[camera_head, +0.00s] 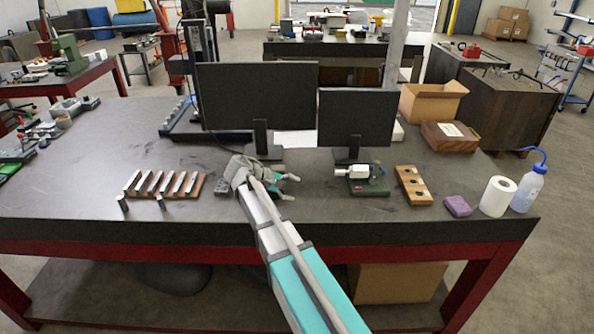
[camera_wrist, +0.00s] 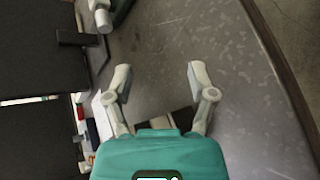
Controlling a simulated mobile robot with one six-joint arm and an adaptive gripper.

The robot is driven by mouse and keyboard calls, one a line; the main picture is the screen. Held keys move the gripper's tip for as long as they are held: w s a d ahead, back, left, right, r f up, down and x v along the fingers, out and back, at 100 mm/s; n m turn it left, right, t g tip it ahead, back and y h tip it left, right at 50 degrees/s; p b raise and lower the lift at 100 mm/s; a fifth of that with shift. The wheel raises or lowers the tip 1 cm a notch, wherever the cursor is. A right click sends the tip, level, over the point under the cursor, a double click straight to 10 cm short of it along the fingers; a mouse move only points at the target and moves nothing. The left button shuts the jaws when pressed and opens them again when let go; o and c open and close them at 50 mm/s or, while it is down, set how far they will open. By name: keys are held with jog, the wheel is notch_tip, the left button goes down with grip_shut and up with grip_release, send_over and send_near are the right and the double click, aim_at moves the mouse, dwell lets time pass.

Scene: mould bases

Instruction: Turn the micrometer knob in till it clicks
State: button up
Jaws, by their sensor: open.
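The micrometer (camera_head: 352,172) sits on a small green base on the dark bench, with its white knob pointing left. In the wrist view the white knob (camera_wrist: 104,20) shows at the top left, partly cut off by the frame edge. My gripper (camera_head: 289,187) is open and empty, low over the bench to the left of the micrometer, with a clear gap between them. Its two fingers also show wide apart in the wrist view (camera_wrist: 160,73), with bare bench between them.
Two monitors (camera_head: 256,92) stand behind. A wooden block with holes (camera_head: 413,185), a purple block (camera_head: 458,206), a paper roll (camera_head: 497,197) and a wash bottle (camera_head: 528,189) stand to the right. A rack of metal bars (camera_head: 165,184) lies left. Bench in front of the micrometer is clear.

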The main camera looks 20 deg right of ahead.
jog(key=s+a+f+m+y+b, duration=0.2)
jog(key=s+f+y, duration=0.3)
jog(key=s, duration=0.4)
jog(key=s+a+f+m+y+b, duration=0.2)
jog(key=s+a+f+m+y, duration=0.1)
jog(key=s+f+y, duration=0.3)
jog(key=s+f+m, duration=0.1)
jog(key=s+f, duration=0.1)
jog(key=s, duration=0.1)
jog(key=shift+s+y+b, duration=0.3)
jog(key=shift+r, duration=0.1)
jog(key=shift+c, duration=1)
